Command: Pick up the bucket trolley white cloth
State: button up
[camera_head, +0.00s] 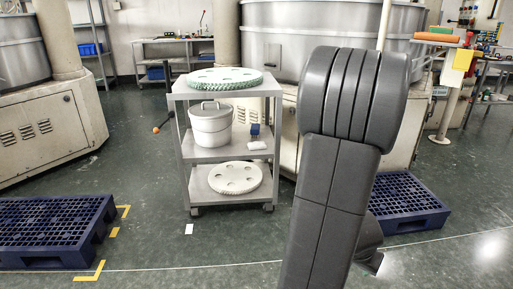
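A small white cloth (257,146) lies on the middle shelf of the grey bucket trolley (226,149), near its right front edge. To its left on the same shelf stands a pale grey bucket (210,125) with a lid. A small dark blue object (254,131) sits just behind the cloth. My dark grey arm stands large in the right foreground, to the right of the trolley. What seems to be part of my gripper (372,264) shows low behind the arm, well apart from the cloth. Its fingers are mostly hidden, so its opening cannot be told.
Perforated discs lie on the trolley's top (225,79) and bottom (235,178) shelves. Dark blue pallets stand at left (50,232) and right (408,203). Large machines (40,138) stand at left and behind. The green floor before the trolley is clear.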

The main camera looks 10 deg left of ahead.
aim_at(255, 145)
jog(key=i+u, duration=0.2)
jog(key=u, duration=0.25)
jog(key=i+l+u, duration=0.15)
jog(key=u, duration=0.3)
jog(key=i+l+u, duration=0.15)
jog(key=u, duration=0.35)
jog(key=i+l, duration=0.2)
jog(key=l, duration=0.15)
jog(key=i+l+u, duration=0.15)
jog(key=i+l, duration=0.3)
jog(key=l, duration=0.25)
jog(key=i+l+u, duration=0.15)
jog(key=l, duration=0.25)
jog(key=i+l, duration=0.25)
jog(key=l, duration=0.15)
jog(key=j+u, duration=0.05)
